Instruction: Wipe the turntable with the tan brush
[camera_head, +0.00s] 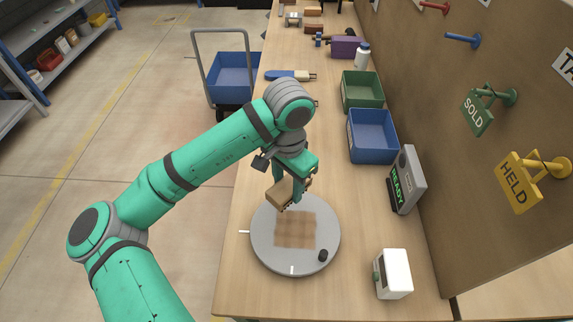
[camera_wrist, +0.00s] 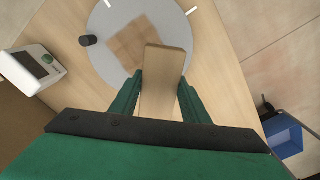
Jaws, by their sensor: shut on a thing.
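The tan brush (camera_head: 280,196) is a tan block held in my gripper (camera_head: 290,187). In the wrist view, the brush (camera_wrist: 166,75) lies between both green fingers of my gripper (camera_wrist: 162,92), which is shut on it. The turntable (camera_head: 263,253) is a round grey disc on the table, with a brownish square patch (camera_head: 296,230) on its middle and a black knob (camera_head: 323,256) near its rim. The brush is over the back left part of the disc; I cannot tell whether it touches. In the wrist view, the turntable (camera_wrist: 105,60) and patch (camera_wrist: 128,48) lie beyond the brush.
A white device (camera_head: 396,273) stands right of the turntable, and a grey box reading "READY" (camera_head: 407,180) stands behind it by the wall. Blue (camera_head: 373,135) and green (camera_head: 362,90) bins are farther back. The table's left edge runs close to the turntable.

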